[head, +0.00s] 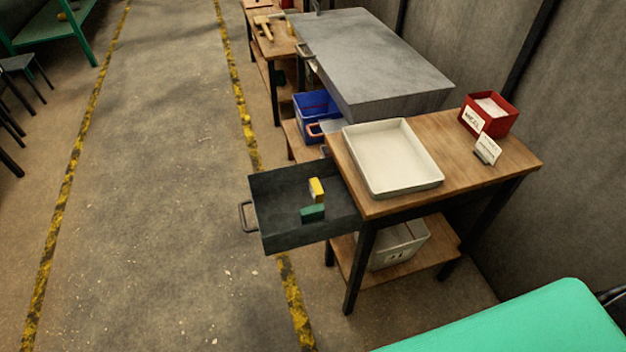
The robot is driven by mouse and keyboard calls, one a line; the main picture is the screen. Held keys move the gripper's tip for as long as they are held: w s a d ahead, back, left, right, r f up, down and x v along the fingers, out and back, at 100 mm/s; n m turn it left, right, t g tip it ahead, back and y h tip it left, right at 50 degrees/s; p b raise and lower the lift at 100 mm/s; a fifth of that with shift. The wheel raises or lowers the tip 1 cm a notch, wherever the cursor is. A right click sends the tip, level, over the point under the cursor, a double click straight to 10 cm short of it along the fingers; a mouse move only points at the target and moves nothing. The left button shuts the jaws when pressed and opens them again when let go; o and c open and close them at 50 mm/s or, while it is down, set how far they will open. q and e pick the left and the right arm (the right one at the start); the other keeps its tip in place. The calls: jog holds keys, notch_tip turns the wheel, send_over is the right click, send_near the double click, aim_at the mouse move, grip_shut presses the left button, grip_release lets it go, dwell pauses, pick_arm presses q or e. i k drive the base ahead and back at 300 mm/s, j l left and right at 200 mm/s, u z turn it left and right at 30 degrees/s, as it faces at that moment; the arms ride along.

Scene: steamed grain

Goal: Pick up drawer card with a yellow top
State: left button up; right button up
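An open dark metal drawer (283,181) sticks out to the left from the wooden workbench, with its handle at its left end. Inside it a small block-like card with a yellow top (317,187) stands upright. Its lower side looks pale. A small green block (312,212) lies in the drawer just in front of it, and I cannot tell whether the two touch. Neither of my grippers shows in the head view.
A white tray (434,178), a red box (507,124) and a small white sign (487,149) stand on the workbench (455,187). A pale bin (411,243) sits on its lower shelf. A teal surface (530,325) fills the bottom right. The floor left of the drawer is clear.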

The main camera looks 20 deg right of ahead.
aim_at(315, 186)
jog(key=i+j+z, duration=0.15)
jog(key=i+j, duration=0.25)
jog(key=i+j+z, duration=0.15)
jog(key=i+j, duration=0.2)
jog(key=j, duration=0.25)
